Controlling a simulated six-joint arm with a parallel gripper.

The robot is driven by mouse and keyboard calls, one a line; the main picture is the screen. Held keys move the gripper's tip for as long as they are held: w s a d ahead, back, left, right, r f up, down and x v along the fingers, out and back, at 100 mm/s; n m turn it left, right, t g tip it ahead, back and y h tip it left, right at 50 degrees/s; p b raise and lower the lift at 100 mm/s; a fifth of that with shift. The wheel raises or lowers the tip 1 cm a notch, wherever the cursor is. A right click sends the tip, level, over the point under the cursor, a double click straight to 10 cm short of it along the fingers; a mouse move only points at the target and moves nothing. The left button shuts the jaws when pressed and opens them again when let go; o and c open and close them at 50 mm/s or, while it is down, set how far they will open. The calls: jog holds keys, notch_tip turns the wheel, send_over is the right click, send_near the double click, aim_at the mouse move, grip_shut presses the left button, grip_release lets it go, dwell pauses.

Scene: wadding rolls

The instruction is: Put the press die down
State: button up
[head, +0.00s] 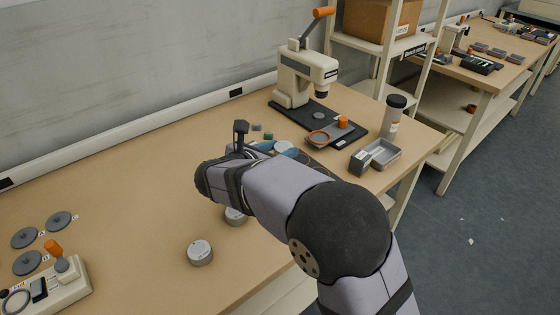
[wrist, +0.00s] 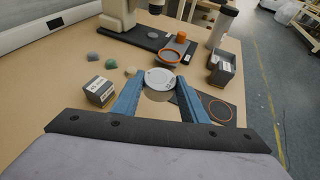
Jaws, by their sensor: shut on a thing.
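The press die appears to be the pale round disc (wrist: 159,78) between the blue fingers of my gripper (wrist: 158,88) in the wrist view. The fingers are shut on its two sides. Its underside and the gap to the table are not clear. In the head view the die (head: 285,147) shows beyond my wrist, and my gripper (head: 270,147) is partly hidden by my arm. A bench press (head: 305,72) with an orange-tipped lever stands behind it on a dark base (head: 300,112).
A small labelled block (wrist: 99,91) is left of the fingers. Round tins (head: 200,252) lie nearer.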

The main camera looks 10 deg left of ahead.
jog(key=shift+r, duration=1.05)
jog(key=shift+s+a, duration=0.1)
jog(key=shift+a, duration=0.15)
jog(key=s+a+n+t+y+p, duration=0.1)
jog(key=s+a+y, duration=0.15)
jog(key=a, duration=0.35)
jog(key=s+a+n+y+p, duration=0.1)
jog(key=s+a+n, duration=0.15)
jog(key=a, duration=0.25)
jog(key=n+y+p, duration=0.3)
jog(key=n+y, duration=0.3)
jog(key=y, duration=0.2)
send_over(125, 241)
jog(key=shift+g+h, duration=0.25)
jog(key=shift+g, duration=0.05)
jog(key=shift+f, duration=4.9)
jog(key=shift+b, duration=0.3)
jog(key=shift+f, duration=0.2)
jog(key=o, duration=1.3)
